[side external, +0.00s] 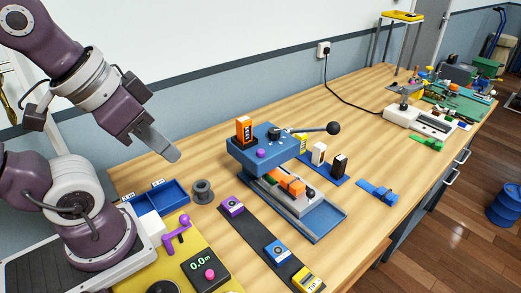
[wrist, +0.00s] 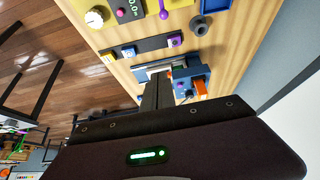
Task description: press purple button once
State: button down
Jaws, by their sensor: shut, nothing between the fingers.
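In the side view my gripper (side external: 173,154) is shut and empty, held in the air up and left of the machine, well apart from the button.
The machine has a black-knobbed lever (side external: 333,128) on its right. A dark strap (side external: 255,236) with purple, blue and yellow blocks lies in front. A yellow panel (side external: 190,255) carries a display, a magenta button (side external: 210,274) and a purple handle (side external: 178,234). A blue tray (side external: 160,196) and grey spool (side external: 203,192) stand left.

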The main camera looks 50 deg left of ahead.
jog(key=m+t+y, duration=0.2)
jog(key=m+t, duration=0.1)
jog(key=m, duration=2.2)
send_over(261, 153)
jog(key=f, duration=0.1)
jog(key=shift+s+a+f, duration=0.15)
jog(key=shift+s+a, duration=0.05)
jog(key=shift+s, duration=0.05)
notch_tip(261, 153, down, 6)
jog(key=shift+s+f, duration=0.1)
jog(key=shift+s+a+f, duration=0.1)
jog(key=shift+f, duration=1.2)
